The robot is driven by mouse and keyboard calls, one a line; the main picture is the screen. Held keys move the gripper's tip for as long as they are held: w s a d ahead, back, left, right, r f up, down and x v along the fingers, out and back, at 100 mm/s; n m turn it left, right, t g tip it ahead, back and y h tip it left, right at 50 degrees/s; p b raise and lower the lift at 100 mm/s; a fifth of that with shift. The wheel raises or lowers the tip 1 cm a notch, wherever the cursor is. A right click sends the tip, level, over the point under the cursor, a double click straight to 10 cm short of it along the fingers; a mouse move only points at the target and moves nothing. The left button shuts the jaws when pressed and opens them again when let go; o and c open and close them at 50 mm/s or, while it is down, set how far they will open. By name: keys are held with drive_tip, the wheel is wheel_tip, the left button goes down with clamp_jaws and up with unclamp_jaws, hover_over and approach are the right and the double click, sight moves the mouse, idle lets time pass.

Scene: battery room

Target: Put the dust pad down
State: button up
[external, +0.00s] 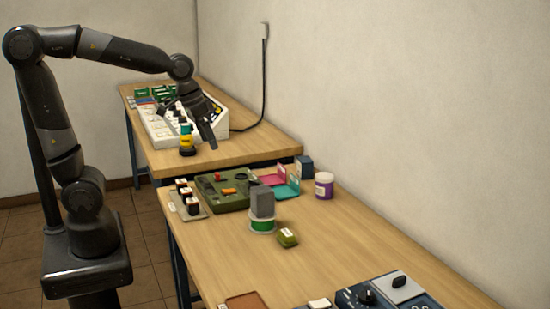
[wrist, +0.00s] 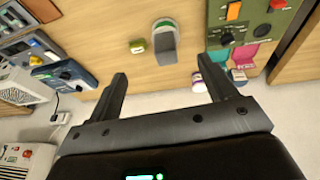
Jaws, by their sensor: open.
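A grey upright block (external: 262,204), which looks like the dust pad, rests on a white-and-green round spool (external: 262,225) on the near table. In the wrist view the block (wrist: 165,45) is seen with part of the spool (wrist: 164,23). A small olive-green piece with a pale label (external: 287,237) lies on the table beside the spool; it also shows in the wrist view (wrist: 137,46). My gripper (external: 190,126) is over the far table, away from the block. Its fingers (wrist: 162,75) are spread in the wrist view, with nothing between them.
A white sloped panel (external: 160,128) and a yellow-and-black bottle (external: 187,140) stand on the far table close to my gripper. A green device (external: 222,190), a purple-labelled jar (external: 324,186) and a blue instrument (external: 360,295) are on the near table. Its right middle is clear.

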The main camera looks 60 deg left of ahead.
drive_tip(key=s+a, duration=0.1)
drive_tip(key=s, duration=0.3)
drive_tip(key=s+a+t, duration=0.1)
drive_tip(key=s, duration=0.3)
drive_tip(key=s+a+t+y, duration=0.1)
drive_tip(key=s, duration=0.3)
drive_tip(key=shift+a, duration=0.4)
drive_tip(key=shift+w, duration=0.1)
